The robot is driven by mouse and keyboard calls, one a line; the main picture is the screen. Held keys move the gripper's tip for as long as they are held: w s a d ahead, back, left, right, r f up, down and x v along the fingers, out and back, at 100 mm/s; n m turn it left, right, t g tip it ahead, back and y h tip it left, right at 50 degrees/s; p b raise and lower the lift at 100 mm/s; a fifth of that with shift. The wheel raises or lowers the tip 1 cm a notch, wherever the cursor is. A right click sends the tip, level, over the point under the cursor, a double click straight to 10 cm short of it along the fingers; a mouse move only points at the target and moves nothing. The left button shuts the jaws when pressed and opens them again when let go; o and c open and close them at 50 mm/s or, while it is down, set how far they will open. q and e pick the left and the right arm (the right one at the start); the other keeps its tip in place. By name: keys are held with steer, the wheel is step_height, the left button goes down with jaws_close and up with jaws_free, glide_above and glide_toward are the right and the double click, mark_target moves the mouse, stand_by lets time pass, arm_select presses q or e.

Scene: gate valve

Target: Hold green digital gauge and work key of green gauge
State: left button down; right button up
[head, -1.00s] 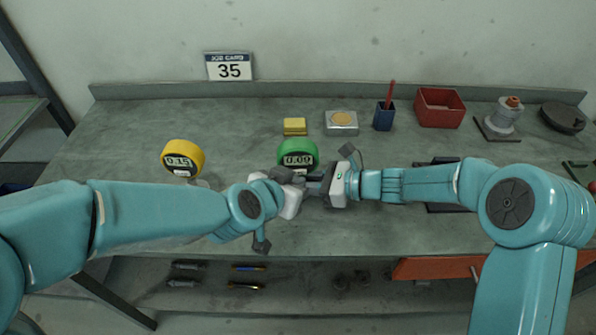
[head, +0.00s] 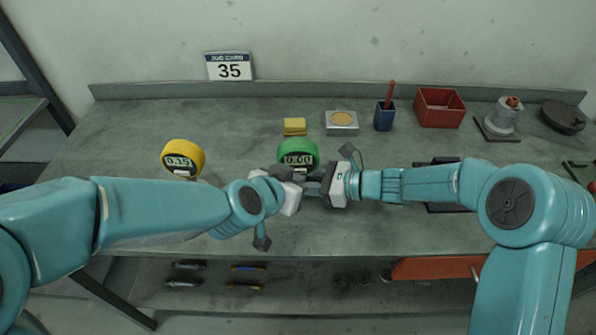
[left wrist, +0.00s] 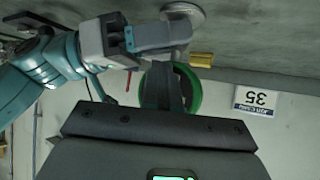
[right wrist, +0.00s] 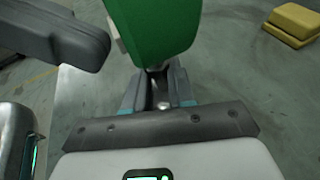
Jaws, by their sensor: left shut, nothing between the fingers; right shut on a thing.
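The round green digital gauge (head: 297,152) is at the bench's middle, its display reading about 0.60. My right gripper (head: 314,186) comes in from the right and is shut on the gauge's lower part; in the right wrist view the green body (right wrist: 158,30) rises above the fingers (right wrist: 158,88). My left gripper (head: 287,176) is shut and empty, its tips close in front of the gauge's lower face. The left wrist view shows the green rim (left wrist: 190,85) behind the left fingers (left wrist: 162,88). The key is hidden, so I cannot tell whether the tips touch it.
A yellow gauge (head: 183,157) reading about 0.15 stands to the left. Behind are a yellow block (head: 295,127), a silver box (head: 341,123), a blue cup (head: 384,117) and a red bin (head: 440,108). A job card (head: 229,66) is at the wall.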

arm_select(q)
steer(key=shift+s, duration=0.75)
steer(key=shift+s+d, duration=0.1)
steer(key=shift+s, duration=2.4)
arm_select(e)
steer(key=o, duration=0.9)
steer(key=shift+c, duration=0.2)
